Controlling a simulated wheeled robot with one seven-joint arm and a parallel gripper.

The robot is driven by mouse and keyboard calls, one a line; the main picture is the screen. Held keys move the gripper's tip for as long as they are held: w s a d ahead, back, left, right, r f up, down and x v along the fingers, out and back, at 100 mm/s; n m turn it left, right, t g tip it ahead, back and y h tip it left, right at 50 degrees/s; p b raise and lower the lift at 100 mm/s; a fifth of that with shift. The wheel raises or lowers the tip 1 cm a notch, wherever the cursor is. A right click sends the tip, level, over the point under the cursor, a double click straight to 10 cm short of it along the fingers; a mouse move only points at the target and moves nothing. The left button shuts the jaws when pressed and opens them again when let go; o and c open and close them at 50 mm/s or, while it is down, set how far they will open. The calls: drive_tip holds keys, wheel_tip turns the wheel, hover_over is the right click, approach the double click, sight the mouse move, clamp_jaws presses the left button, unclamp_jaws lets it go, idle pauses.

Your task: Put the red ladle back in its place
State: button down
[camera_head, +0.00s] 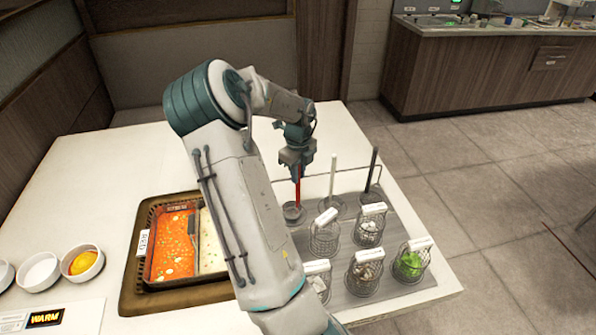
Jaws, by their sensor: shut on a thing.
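My gripper (297,167) is shut on the red handle of the red ladle (298,188) and holds it about upright. The ladle's lower end is at a grey round holder (293,214) on the grey mat; I cannot tell whether it rests inside it or hangs just above. A white-handled ladle (333,178) and a black-handled ladle (373,168) stand in similar holders to the right. The divided pan (150,212), with red sauce on the left and pale sauce on the right, carries a "RED" label (143,242). My arm hides part of its right side.
Several wire baskets with white labels (367,233) stand on the grey mat (412,285), in front of the ladles. White bowls (84,264) and a "WARM" card (47,316) lie at the left. The white table (130,160) is clear behind the pan.

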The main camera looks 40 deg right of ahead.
drive_tip(key=shift+f, duration=0.35)
idle(0.7)
drive_tip(key=shift+c, duration=2.4)
unclamp_jaws()
drive_tip(key=shift+r, duration=0.1)
wheel_tip(320, 180, up, 11)
drive_tip(key=p, duration=1)
drive_tip(key=shift+s, duration=0.1)
